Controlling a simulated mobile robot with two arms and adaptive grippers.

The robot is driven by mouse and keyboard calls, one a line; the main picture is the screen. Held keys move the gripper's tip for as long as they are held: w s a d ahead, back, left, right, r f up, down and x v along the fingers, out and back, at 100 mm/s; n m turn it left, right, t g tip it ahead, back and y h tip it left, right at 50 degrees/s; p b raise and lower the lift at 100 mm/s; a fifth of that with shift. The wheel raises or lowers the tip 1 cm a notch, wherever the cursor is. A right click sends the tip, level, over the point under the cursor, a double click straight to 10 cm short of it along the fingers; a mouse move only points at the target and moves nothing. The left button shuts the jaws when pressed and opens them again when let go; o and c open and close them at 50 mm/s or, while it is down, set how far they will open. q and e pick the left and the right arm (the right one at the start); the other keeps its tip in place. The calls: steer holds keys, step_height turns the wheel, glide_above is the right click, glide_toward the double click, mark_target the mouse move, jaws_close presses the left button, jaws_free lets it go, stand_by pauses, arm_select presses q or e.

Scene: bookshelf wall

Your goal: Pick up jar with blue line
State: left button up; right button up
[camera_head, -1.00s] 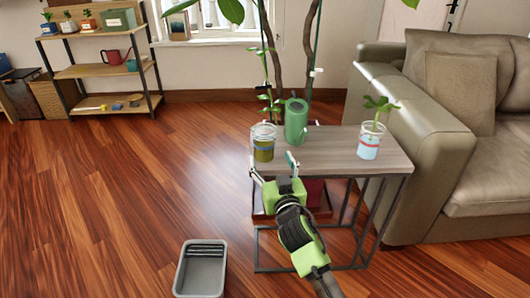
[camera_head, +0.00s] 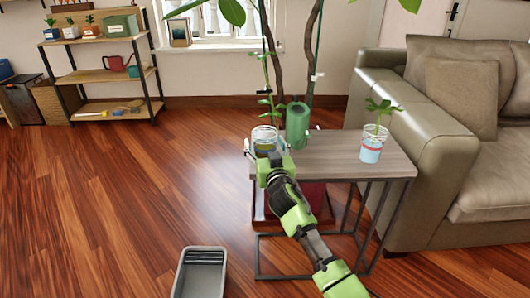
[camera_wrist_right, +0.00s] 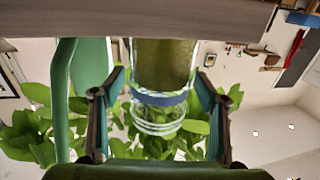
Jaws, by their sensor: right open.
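The jar with the blue line (camera_head: 265,133) stands on the left end of the side table; it is clear glass with olive-green contents. In the wrist view the jar (camera_wrist_right: 163,60) appears upside down, its blue band below the green contents. My right gripper (camera_head: 266,151) is open at the jar, its body hiding the jar's lower part in the head view. In the wrist view the open fingers of the right gripper (camera_wrist_right: 158,92) lie on either side of the jar, with visible gaps. My left gripper is not in view.
The wooden side table (camera_head: 335,157) also bears a green watering can (camera_head: 297,125) close beside the jar and a jar with a red line and plant (camera_head: 372,146) at right. A grey bin (camera_head: 203,272) is on the floor; a sofa (camera_head: 400,115) stands right.

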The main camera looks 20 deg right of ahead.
steer(key=c, duration=1.2)
steer(key=shift+r, duration=0.1)
